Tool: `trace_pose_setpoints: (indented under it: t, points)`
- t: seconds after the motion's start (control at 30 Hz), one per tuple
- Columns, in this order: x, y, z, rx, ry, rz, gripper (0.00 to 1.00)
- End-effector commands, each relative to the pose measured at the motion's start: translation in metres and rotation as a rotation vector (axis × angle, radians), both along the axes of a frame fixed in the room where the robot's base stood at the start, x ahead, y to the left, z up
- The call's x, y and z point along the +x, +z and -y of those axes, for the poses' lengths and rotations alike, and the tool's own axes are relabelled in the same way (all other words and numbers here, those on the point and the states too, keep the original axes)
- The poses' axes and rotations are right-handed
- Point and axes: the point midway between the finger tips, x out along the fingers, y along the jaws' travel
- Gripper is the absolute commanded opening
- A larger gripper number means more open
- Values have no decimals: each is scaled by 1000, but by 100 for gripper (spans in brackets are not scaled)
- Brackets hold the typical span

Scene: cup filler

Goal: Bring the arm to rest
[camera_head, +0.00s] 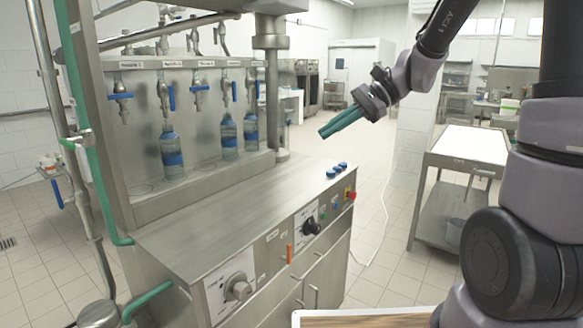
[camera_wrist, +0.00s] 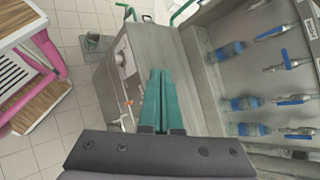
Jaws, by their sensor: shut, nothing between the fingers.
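My gripper (camera_head: 341,124) hangs in the air above the right end of the filling machine's metal counter (camera_head: 225,205) in the head view. Its green fingers lie together, with nothing between them. In the wrist view the two fingers (camera_wrist: 160,90) also sit side by side, closed and empty, above the machine's counter. The gripper is apart from every surface. My arm reaches in from the upper right, with its lower part at the right edge of the head view.
Blue-banded bottles (camera_head: 171,153) stand under the taps (camera_head: 164,100) at the machine's back wall. Small blue caps (camera_head: 337,168) sit near its right end. A white-topped table (camera_head: 470,146) stands to the right. A pink-legged cart (camera_wrist: 48,50) shows in the wrist view. Open floor lies between machine and table.

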Motion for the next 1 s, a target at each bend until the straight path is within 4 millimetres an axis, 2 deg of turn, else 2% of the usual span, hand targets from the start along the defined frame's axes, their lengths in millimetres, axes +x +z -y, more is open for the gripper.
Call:
trace_pose_setpoints:
  t: [0.03,0.1,0.3,0.5,0.6,0.8,1.0]
  points:
    - [-15,7,9,-70,21,70,0]
    - [-31,12,25,-172,46,160,0]
    - [-70,27,76,-453,89,425,0]
    - [-97,47,125,-700,96,681,0]
    - [-105,56,143,-784,92,772,0]
    - [-113,64,158,-864,87,857,0]
    - [-113,64,159,-867,88,860,0]
